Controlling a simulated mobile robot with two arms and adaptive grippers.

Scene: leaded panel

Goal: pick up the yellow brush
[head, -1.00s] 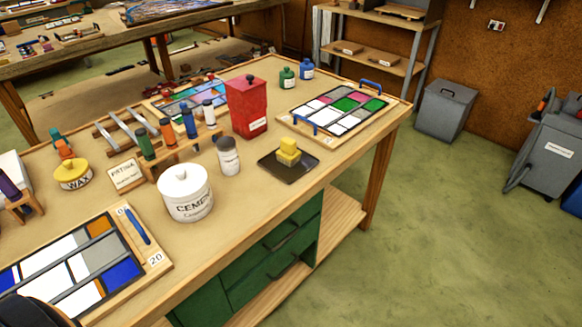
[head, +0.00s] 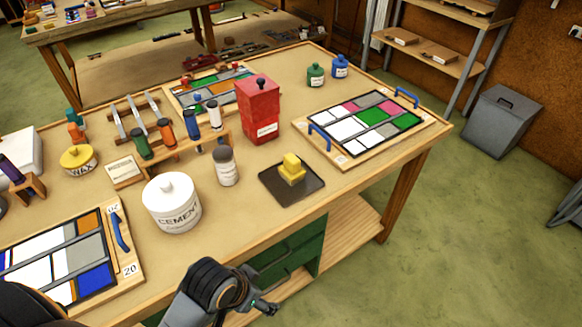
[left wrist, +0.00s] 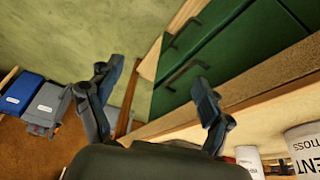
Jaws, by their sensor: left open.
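The yellow brush (head: 292,168), a small blocky yellow thing, sits on a dark square tray (head: 275,191) near the front edge of the bench. My left gripper (head: 262,297) is low in front of the bench, below and to the left of the brush and apart from it. Only part of it shows there. In the left wrist view the left gripper (left wrist: 156,78) has its fingers spread with nothing between them. The brush is not seen in that view. My right gripper is not in view.
A white cement pot (head: 172,205) and a grey-lidded jar (head: 226,168) stand left of the tray. A red canister (head: 258,112) stands behind it. A leaded panel (head: 345,152) lies to the right. Green drawers (left wrist: 205,62) and the bench edge (left wrist: 250,110) are close to the left gripper.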

